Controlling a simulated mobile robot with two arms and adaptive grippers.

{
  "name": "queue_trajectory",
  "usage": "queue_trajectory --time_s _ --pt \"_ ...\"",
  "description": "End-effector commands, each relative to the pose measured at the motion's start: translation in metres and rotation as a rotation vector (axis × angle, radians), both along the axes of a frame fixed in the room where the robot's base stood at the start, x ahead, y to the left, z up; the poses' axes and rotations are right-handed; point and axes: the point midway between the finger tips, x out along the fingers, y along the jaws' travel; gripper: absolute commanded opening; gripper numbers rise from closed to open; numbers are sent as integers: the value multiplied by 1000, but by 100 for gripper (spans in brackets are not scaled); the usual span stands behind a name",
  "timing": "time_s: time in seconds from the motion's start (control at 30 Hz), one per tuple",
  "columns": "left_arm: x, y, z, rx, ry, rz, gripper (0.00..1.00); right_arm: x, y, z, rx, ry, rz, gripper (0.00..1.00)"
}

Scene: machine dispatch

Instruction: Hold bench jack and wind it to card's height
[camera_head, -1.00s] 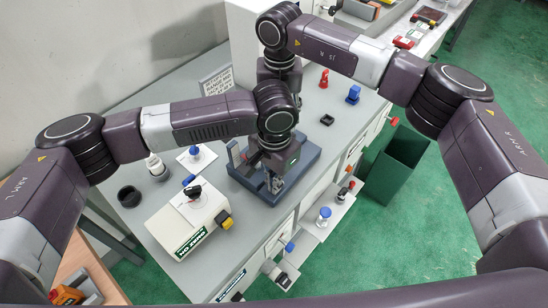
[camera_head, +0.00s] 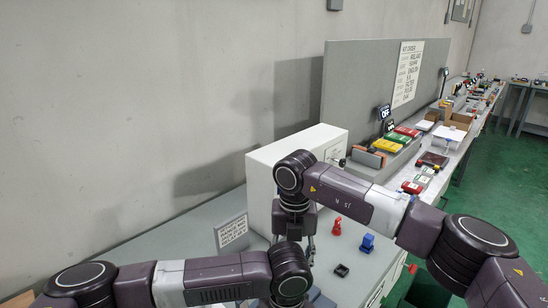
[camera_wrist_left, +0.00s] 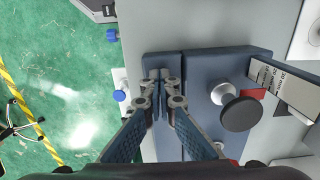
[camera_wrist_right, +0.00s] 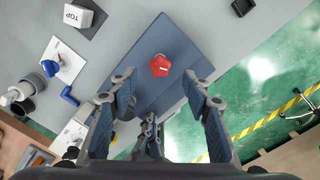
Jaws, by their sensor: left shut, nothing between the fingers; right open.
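A blue-grey device, seemingly the bench jack (camera_wrist_left: 195,120), fills the middle of the left wrist view. It has a black round knob (camera_wrist_left: 241,113) on a pale disc, a red part and an upright scale (camera_wrist_left: 283,84) marked in millimetres. My left gripper (camera_wrist_left: 165,85) is shut and empty over its left block; contact is unclear. In the right wrist view, my right gripper (camera_wrist_right: 160,85) is open and empty, above a blue-grey plate (camera_wrist_right: 172,40) with a red lobed knob (camera_wrist_right: 160,65). A white printed card (camera_head: 232,232) stands on the bench in the head view; its text is too small to read.
In the head view, a red piece (camera_head: 336,226), a blue piece (camera_head: 367,242) and a black square holder (camera_head: 341,270) stand on the bench. A white cabinet (camera_head: 290,160) is behind.

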Motion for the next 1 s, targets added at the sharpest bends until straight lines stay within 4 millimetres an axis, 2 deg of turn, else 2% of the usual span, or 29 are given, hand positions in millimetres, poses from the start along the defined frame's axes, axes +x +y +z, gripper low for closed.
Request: queue_trajectory --time_s 0.03,0.1,0.8,1.0 --pt "0 0 8 0 0 1 0 0 0 9 0 0 0 44" --pt "1 0 14 -1 -1 1 0 0 0 15 0 0 0 44" --pt "2 -2 65 -6 -6 -1 0 0 0 71 0 0 0 44" --pt "2 -2 66 -6 -6 -1 0 0 0 72 0 0 0 44"
